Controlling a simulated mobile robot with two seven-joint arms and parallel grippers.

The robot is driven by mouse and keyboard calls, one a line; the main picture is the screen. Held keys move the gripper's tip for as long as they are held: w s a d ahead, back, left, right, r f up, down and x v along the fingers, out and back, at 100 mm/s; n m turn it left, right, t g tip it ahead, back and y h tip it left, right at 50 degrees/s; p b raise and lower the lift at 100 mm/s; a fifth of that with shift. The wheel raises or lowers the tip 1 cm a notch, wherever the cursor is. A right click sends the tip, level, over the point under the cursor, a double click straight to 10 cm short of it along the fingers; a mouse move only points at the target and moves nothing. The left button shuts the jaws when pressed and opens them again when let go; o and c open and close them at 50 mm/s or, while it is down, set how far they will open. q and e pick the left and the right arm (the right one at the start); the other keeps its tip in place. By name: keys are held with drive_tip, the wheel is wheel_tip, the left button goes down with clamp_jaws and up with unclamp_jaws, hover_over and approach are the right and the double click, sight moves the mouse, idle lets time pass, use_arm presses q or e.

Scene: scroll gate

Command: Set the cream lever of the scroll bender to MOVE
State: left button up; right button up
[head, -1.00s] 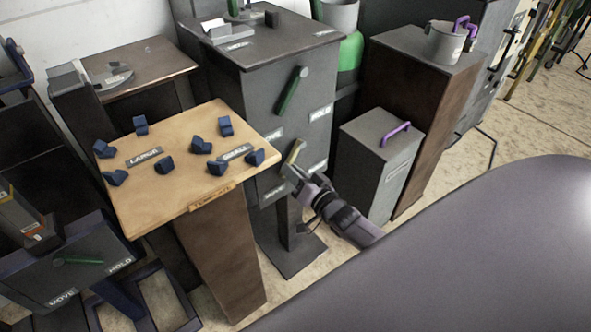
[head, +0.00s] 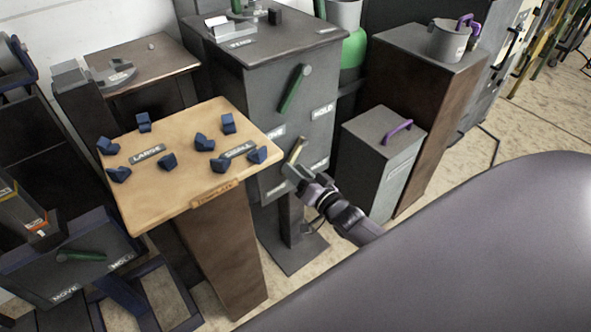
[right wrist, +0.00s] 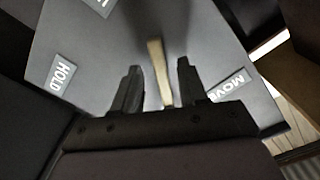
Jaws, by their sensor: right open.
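The grey scroll bender cabinet (head: 270,95) stands in the middle of the head view, with a cream lever (head: 297,149) low on its front face. My right gripper (head: 291,171) is at the lower end of this lever. In the right wrist view the cream lever (right wrist: 159,72) lies between the two fingers of my open right gripper (right wrist: 157,75), with gaps on both sides. A HOLD label (right wrist: 63,73) is on the left there, and a MOVE label (right wrist: 229,87) is on the right, partly behind a finger. My left gripper is not in view.
A green lever (head: 294,89) sits higher on the same face. A wooden-topped stand (head: 190,150) with several blue blocks is close at the left. Another panel with a green lever (head: 80,256) is at lower left.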

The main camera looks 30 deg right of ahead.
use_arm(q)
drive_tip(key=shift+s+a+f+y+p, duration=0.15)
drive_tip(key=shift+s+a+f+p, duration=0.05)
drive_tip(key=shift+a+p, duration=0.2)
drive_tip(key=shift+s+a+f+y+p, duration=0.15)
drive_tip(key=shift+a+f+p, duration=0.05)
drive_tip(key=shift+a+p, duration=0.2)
use_arm(e)
drive_tip(key=s, duration=0.6)
drive_tip(key=shift+s+d, duration=0.2)
drive_tip(key=shift+d, duration=0.05)
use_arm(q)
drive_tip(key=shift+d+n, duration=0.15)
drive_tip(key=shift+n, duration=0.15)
